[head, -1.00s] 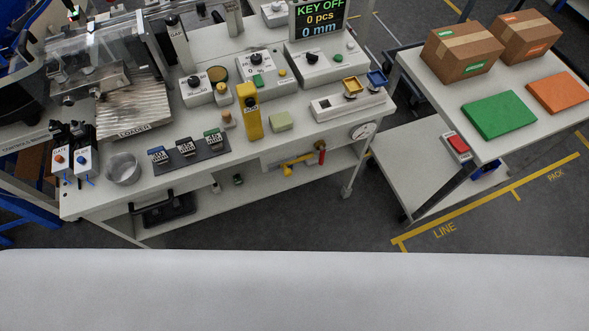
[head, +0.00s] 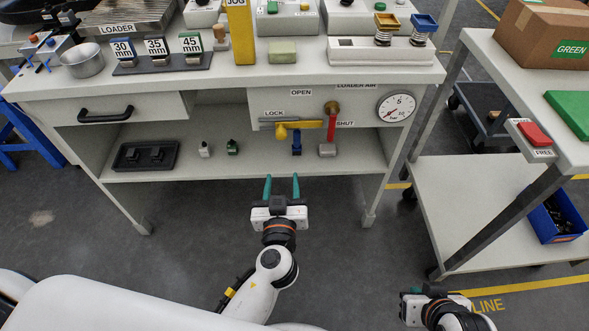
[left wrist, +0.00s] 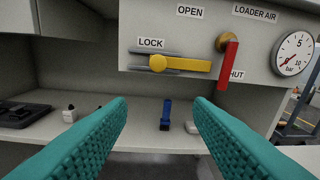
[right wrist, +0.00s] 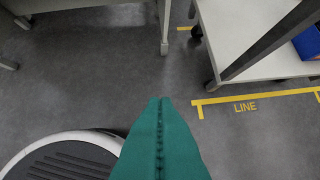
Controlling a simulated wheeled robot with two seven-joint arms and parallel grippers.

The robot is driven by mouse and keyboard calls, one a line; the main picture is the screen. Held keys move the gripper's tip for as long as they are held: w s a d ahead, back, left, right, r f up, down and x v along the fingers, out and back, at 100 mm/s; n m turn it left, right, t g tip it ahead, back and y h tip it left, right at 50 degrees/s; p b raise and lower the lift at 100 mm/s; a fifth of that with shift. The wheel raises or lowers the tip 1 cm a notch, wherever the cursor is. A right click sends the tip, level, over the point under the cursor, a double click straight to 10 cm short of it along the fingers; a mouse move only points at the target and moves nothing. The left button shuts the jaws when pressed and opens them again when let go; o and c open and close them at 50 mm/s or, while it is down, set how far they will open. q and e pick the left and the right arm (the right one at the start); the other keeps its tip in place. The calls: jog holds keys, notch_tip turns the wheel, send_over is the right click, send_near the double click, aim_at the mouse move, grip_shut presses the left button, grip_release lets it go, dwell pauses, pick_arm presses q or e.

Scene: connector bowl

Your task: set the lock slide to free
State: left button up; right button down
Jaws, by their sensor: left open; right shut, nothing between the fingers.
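The lock slide is a yellow bar with a round knob (head: 281,132) on a grey rail in the workbench's front panel. Its knob sits toward the left of the rail, under the LOCK label (head: 274,113). It shows larger in the left wrist view (left wrist: 182,64), where its bar reaches right toward the red valve handle (left wrist: 229,65). My left gripper (head: 282,181) is open and empty, in front of and below the slide, apart from it. My right gripper (right wrist: 160,102) is shut and empty above the floor, away from the slide.
The red handle hangs down beside the SHUT label, with a pressure gauge (head: 396,108) to its right. A lower shelf (head: 190,172) holds a black tray (head: 145,155) and small items. A cart (head: 470,190) with a red block (head: 534,134) near a FREE label stands right.

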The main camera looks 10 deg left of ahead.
pick_arm(q)
jog(key=r+n, duration=0.1)
jog(key=r, duration=0.1)
jog(key=p, duration=0.1)
send_near(281, 138)
jog(key=shift+t+y, duration=0.4)
jog(key=x, duration=0.4)
jog(key=shift+w+d+f, duration=0.1)
jog(key=shift+d, duration=0.1)
jog(key=x, duration=0.4)
jog(key=shift+f, duration=0.15)
jog(key=shift+w+a, duration=0.15)
jog(key=shift+w, duration=0.35)
pick_arm(e)
jog(key=s+d+g, duration=0.2)
jog(key=s, duration=0.3)
jog(key=shift+s+r+g+h, duration=0.3)
jog(key=shift+g, duration=0.1)
